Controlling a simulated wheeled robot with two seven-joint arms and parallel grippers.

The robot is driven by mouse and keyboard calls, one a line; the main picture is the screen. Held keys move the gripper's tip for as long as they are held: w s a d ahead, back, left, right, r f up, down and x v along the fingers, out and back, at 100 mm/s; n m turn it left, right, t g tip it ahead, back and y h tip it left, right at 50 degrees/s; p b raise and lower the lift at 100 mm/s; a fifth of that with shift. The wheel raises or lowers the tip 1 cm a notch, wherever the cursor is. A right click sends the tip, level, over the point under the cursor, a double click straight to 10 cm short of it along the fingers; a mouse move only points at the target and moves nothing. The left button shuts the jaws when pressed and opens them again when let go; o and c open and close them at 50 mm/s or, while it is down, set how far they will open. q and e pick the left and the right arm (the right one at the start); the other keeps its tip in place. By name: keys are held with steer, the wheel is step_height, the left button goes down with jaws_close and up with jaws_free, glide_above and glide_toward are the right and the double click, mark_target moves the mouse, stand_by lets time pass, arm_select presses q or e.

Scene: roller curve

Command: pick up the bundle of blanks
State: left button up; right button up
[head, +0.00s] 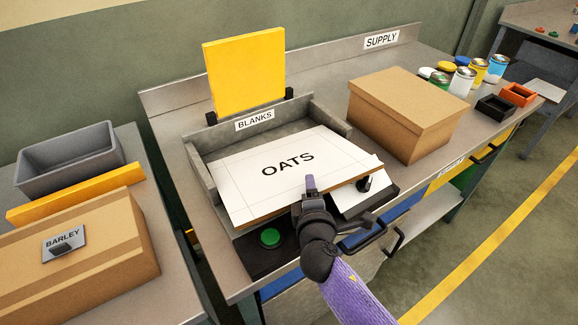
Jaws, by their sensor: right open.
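The bundle of blanks (262,180) is a flat, white-topped stack with a brown edge, marked OATS. It lies slightly tilted in the grey tray labelled BLANKS (203,165), with its front edge sticking out over the tray's open front. My right gripper (311,188) is open at the bundle's front edge. One purple finger shows over the top face near the edge; the other finger is hidden, so I cannot tell whether it lies under the bundle or whether anything touches. My left gripper is out of view.
A green button (270,238) on a black box sits below the bundle's front edge. A white-topped unit with a black knob (366,184) is right of my gripper. A cardboard box (408,105) stands to the right. A BARLEY carton (110,270) is at left.

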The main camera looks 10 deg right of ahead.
jaws_close()
stand_by(0.3)
